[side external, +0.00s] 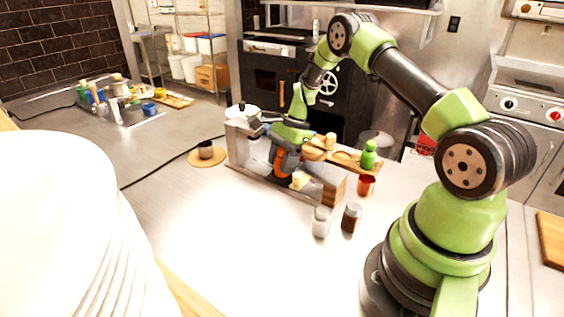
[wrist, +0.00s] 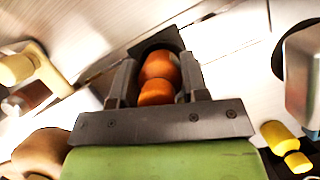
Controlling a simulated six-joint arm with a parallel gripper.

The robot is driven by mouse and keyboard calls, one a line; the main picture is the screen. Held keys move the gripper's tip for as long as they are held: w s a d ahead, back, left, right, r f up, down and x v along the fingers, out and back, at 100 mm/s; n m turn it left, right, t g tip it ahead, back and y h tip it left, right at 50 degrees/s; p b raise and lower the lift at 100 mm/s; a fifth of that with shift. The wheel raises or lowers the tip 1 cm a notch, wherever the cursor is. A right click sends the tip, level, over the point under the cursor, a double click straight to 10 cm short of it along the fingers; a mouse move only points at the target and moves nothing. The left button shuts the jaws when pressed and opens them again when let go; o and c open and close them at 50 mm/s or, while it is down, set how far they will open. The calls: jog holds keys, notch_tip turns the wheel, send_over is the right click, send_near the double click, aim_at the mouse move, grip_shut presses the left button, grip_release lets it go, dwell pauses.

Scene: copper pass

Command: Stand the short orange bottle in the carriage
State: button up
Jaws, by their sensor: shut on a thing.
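The short orange bottle (wrist: 158,70) is between the two dark fingers of my gripper (wrist: 156,92) in the wrist view. My gripper is shut on it. In the side view my gripper (side external: 285,166) is low over the long grey rail base, and an orange patch (side external: 282,160) shows at its fingers. A dark square-edged piece (wrist: 158,38) surrounds the far end of the bottle in the wrist view; it may be the carriage, but I cannot tell whether the bottle rests in it. The bottle's lower end is hidden.
A wooden block (side external: 335,190) is at the rail's right end. A green bottle (side external: 368,157) stands on a wooden board behind.

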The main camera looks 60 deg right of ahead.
jog(key=shift+f, duration=0.35)
jog(key=o, duration=0.8)
jog(key=shift+c, duration=0.2)
jog(key=shift+r, duration=0.15)
